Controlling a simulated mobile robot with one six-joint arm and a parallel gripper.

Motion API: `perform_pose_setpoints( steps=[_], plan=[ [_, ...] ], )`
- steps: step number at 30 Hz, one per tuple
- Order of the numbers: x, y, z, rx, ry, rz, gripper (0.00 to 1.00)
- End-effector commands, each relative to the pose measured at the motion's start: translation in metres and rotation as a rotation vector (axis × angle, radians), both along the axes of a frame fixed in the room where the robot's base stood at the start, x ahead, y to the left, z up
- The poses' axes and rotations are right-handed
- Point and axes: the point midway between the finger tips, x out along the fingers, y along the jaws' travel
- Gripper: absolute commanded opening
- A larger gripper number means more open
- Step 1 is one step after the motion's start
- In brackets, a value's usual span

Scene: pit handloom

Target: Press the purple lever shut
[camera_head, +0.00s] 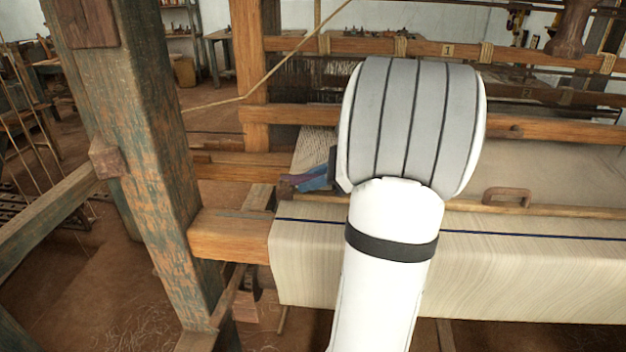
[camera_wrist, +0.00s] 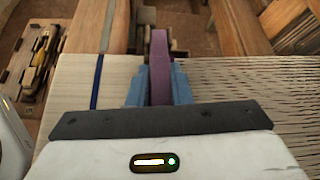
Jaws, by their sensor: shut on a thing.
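The purple lever (camera_wrist: 159,55) stands between the two blue fingers of my gripper (camera_wrist: 158,84) in the wrist view. The fingers touch it on both sides, and its far end sticks out beyond them. In the head view a bit of the purple lever (camera_head: 291,180) shows left of my blue gripper (camera_head: 315,180), by the left end of the cloth roll. My white arm hides most of the gripper there. The lever's base and pivot are hidden, so I cannot tell whether it is fully shut.
The cloth roll (camera_head: 510,268) with a dark blue stripe lies across the front. A thick worn post (camera_head: 150,150) stands close on the left. A wooden handle (camera_head: 507,196) lies at right. Warp threads (camera_wrist: 245,100) run right of my gripper in the wrist view.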

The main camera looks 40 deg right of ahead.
Motion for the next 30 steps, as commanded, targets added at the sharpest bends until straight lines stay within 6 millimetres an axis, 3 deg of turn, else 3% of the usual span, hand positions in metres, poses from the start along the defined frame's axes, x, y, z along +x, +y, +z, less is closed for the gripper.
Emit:
perform_pose_setpoints(
  steps=[3,4,11,20,30],
  plan=[
    [0.0,0.0,-0.001,0.0,0.002,0.0,0.0],
    [0.0,0.0,-0.001,-0.001,0.002,0.0,0.21],
    [0.0,-0.001,-0.001,-0.001,0.002,-0.001,0.4],
    [-0.003,-0.003,0.002,-0.001,0.001,-0.003,0.4],
    [-0.037,-0.034,0.028,-0.002,0.001,-0.004,0.4]
  ],
)
